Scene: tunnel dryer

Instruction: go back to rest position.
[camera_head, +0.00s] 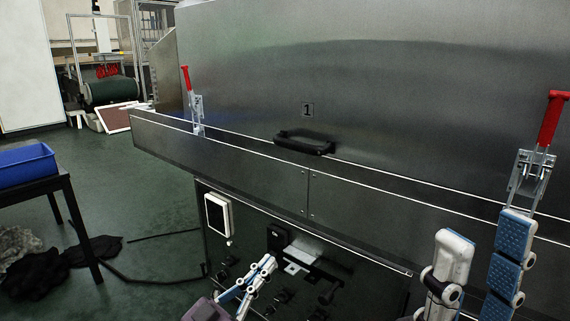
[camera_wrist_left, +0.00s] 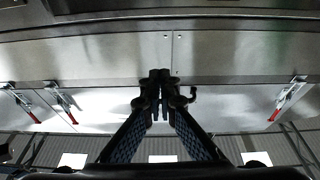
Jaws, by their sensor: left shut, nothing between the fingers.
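My left gripper (camera_head: 268,262) is low in the head view, in front of the dark lower panel of the dryer. Its blue-padded fingers are together with nothing between them. The left wrist view shows the same gripper (camera_wrist_left: 160,77) with its fingertips meeting, seen against the metal surface. My right gripper (camera_head: 485,232) is at the lower right of the head view, close to the camera. Its two white and blue fingers stand apart and I see nothing between them. Its right finger overlaps the lower part of the right clamp's area.
The steel dryer (camera_head: 400,80) fills the right, with a black handle (camera_head: 304,143). Red-handled clamps stand at left (camera_head: 194,105) and right (camera_head: 540,145). A table (camera_head: 35,185) with a blue bin (camera_head: 27,163) is far left; green floor (camera_head: 150,190) lies between.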

